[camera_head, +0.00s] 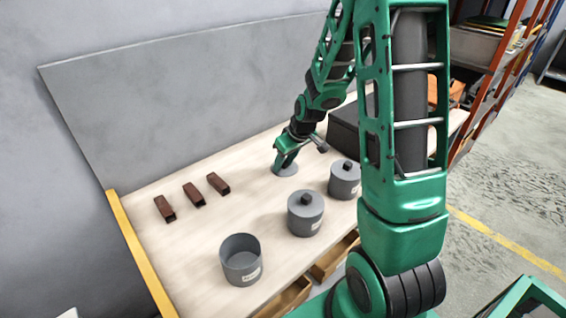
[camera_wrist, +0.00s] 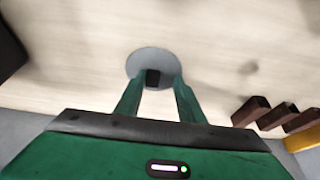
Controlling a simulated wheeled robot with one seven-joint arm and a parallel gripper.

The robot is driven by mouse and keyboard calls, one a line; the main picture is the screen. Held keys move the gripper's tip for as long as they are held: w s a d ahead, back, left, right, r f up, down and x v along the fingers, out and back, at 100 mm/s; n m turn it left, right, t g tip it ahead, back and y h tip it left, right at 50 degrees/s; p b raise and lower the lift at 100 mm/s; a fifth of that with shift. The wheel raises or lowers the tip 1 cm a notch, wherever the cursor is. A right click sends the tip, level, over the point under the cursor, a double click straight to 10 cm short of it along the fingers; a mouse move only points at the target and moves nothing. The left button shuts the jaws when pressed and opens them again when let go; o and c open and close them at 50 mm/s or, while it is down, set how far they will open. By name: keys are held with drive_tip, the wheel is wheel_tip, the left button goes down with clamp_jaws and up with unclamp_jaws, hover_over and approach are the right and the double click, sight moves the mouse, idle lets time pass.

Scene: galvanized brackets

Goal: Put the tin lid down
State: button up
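The tin lid (camera_head: 286,171) is a flat grey disc, flat on or very close to the pale bench top behind the tins. In the wrist view the lid (camera_wrist: 137,62) shows with its dark square knob (camera_wrist: 152,79) between my fingertips. My gripper (camera_wrist: 160,82) is open around the knob, with a gap on the knob's right side; the left finger is close beside it, and contact is unclear. In the head view my gripper (camera_head: 284,161) points down at the lid and hides the knob. An open grey tin (camera_head: 241,267) stands at the front of the bench.
Two lidded grey tins (camera_head: 304,219) (camera_head: 344,184) stand at the front right. Three brown brackets (camera_head: 193,195) lie at the left. A dark box (camera_head: 345,133) is behind my arm at right. Bare bench lies between brackets and lid.

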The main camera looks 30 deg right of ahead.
drive_tip(key=v, duration=1.2)
drive_tip(key=s+r+m+g, duration=0.2)
drive_tip(key=s+m, duration=0.2)
drive_tip(key=s, duration=1)
drive_tip(key=s+r+m+g, duration=0.2)
drive_tip(key=s+m, duration=0.2)
drive_tip(key=s, duration=1)
drive_tip(key=shift+s+d+m+g+h, duration=0.3)
drive_tip(key=shift+d+h, duration=0.1)
drive_tip(key=shift+d, duration=0.1)
drive_tip(key=shift+r, duration=0.1)
drive_tip(key=shift+w+f, duration=0.3)
drive_tip(key=shift+w, duration=0.45)
drive_tip(key=shift+s, duration=0.1)
drive_tip(key=shift+c, duration=0.5)
